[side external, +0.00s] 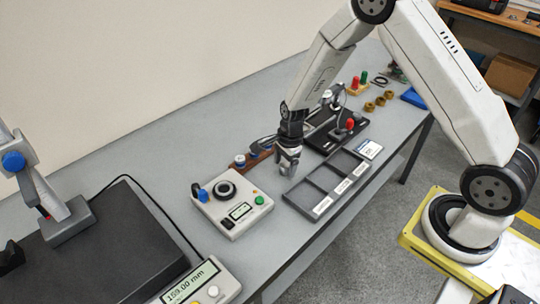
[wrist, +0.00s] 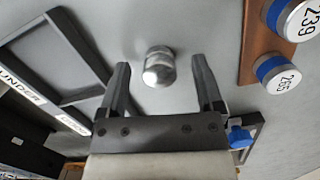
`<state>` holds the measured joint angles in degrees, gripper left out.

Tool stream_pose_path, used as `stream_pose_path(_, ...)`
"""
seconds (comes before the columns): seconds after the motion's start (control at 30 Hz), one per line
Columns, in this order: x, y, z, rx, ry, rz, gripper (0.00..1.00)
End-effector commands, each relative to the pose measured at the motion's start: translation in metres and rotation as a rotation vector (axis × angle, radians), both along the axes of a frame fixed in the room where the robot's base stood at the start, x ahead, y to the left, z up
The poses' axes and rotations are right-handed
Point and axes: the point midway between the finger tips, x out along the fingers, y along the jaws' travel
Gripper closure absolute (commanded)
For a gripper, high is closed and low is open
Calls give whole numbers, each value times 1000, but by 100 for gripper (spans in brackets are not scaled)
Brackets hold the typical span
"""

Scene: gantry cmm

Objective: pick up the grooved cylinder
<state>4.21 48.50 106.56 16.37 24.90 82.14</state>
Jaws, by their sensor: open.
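The grooved cylinder (wrist: 158,67) is a small silvery metal cylinder. In the wrist view it stands on the grey table just beyond the fingertips, between the two fingers from left to right. A dark band runs around it. My gripper (wrist: 161,72) is open, with nothing between its fingers. In the side external view my gripper (side external: 288,163) points down over the table between the sorting tray and the box with the dial. The cylinder cannot be made out clearly there.
The dark sorting tray (side external: 300,194) with labelled compartments lies beside the gripper. The box with a dial and display (side external: 222,211) stands to the left. Blue-banded round gauges (wrist: 283,75) sit on a brown rack (wrist: 247,62). Bare table (side external: 215,125) extends behind.

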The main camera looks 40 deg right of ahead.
Motion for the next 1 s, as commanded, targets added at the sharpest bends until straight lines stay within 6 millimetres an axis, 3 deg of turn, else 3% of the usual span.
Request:
stream_pose_path(0.6,0,1,-5,0,0,0,15)
stream_pose_path(0.67,0,1,-5,0,0,0,31)
stream_pose_path(0.87,0,1,-5,0,0,0,95)
stream_pose_path(0.9,0,1,-5,0,0,0,100)
stream_pose_path(1.0,0,1,-5,0,0,0,100)
